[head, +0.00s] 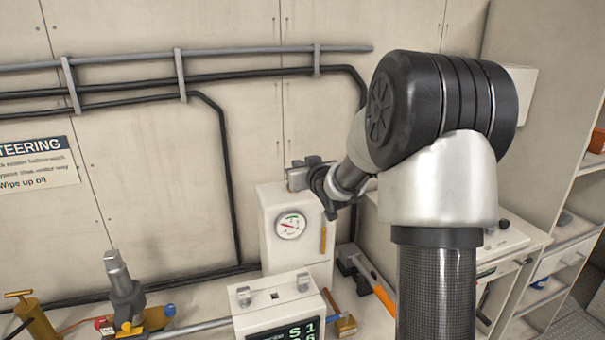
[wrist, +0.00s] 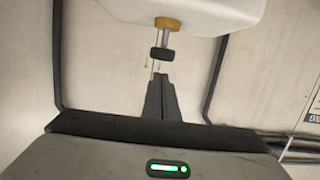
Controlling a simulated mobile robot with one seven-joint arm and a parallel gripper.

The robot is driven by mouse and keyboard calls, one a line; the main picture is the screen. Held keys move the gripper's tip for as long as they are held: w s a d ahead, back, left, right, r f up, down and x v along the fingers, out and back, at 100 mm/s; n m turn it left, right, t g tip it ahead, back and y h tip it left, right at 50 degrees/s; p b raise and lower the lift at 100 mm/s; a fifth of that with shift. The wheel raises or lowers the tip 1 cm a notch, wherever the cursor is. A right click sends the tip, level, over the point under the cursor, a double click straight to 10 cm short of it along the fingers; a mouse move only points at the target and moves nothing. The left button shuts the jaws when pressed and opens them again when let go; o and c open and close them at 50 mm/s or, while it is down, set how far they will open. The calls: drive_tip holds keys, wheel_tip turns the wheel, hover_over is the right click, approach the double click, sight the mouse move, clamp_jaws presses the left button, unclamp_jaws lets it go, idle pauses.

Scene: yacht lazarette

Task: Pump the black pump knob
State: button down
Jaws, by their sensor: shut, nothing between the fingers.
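The black pump knob (wrist: 162,54) sits on a thin metal rod coming out of a brass collar (wrist: 167,23) on a white housing (wrist: 200,10) in the wrist view. My gripper (wrist: 160,76) is shut and empty, its two fingers together. Its tips point at the knob and look just short of it; whether they touch is hard to tell. In the head view my gripper (head: 300,176) is at the top of the white box with a round gauge (head: 291,224). There I cannot make out the knob, which my gripper seems to hide.
A white box with a green display (head: 280,312) stands in front of the gauge box. A grey metal fitting (head: 122,285) and a brass hand pump (head: 34,318) are at left. Pipes (head: 215,73) run along the back wall. Shelves (head: 560,235) stand at right.

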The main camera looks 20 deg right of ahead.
drive_tip(key=v, duration=0.8)
drive_tip(key=shift+a, duration=0.15)
idle(0.5)
